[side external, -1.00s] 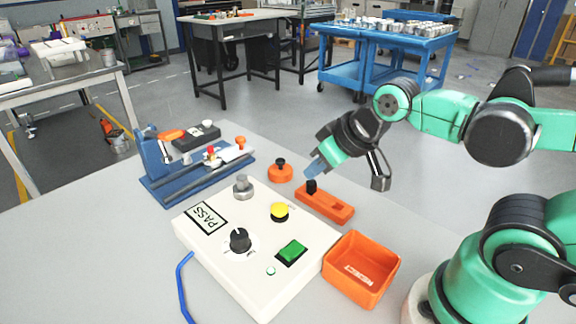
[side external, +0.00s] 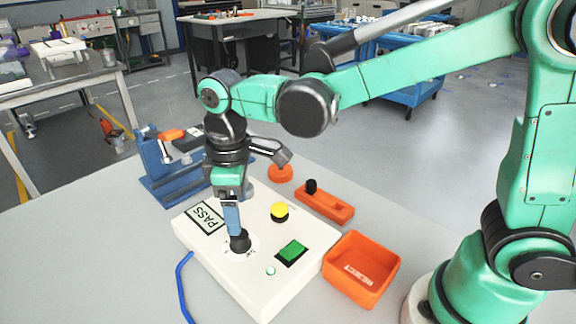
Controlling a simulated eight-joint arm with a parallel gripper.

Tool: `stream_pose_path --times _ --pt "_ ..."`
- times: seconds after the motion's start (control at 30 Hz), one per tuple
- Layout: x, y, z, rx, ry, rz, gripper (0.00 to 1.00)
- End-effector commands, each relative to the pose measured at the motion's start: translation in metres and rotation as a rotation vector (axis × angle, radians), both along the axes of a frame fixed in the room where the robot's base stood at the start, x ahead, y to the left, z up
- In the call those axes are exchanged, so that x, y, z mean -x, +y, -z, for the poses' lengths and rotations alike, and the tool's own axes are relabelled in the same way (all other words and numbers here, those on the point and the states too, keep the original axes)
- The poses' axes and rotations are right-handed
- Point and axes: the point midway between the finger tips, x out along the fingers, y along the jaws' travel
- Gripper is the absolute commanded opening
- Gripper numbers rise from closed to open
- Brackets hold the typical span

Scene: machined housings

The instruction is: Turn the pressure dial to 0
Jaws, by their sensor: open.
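The pressure dial (side external: 240,243) is a black knob with a white scale ring on the top of a white control box (side external: 262,290). Its pointer and most of the scale marks are hidden or too small to read. My gripper (side external: 234,232) points straight down at the dial, with its blue-grey fingers at the knob's top. The jaws are open; I cannot tell whether they touch the knob or stand around it.
The box also carries a PASS display (side external: 206,219), a yellow button (side external: 280,211) and a green switch (side external: 292,251). An orange tray (side external: 340,277), an orange block with a black knob (side external: 325,205) and a blue fixture (side external: 160,183) stand around it. A blue cable (side external: 182,285) lies left.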

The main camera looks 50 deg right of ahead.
Motion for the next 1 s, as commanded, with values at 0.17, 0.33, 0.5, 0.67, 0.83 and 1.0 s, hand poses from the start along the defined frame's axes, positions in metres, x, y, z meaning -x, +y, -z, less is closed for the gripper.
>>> stream_pose_path --times 0.17,0.33,0.5,0.67,0.83,1.0 --pt "-0.001 0.004 0.013 0.006 0.016 -0.021 0.73" --pt "-0.001 0.003 0.035 0.005 0.013 -0.019 0.73" --pt "-0.001 0.003 0.052 0.004 0.013 -0.018 0.73" --pt "0.0 0.003 0.058 0.004 0.012 -0.017 0.73" --pt "0.0 0.003 0.058 0.004 0.011 -0.017 0.73" --pt "0.0 0.003 0.058 0.004 0.011 -0.017 0.36"
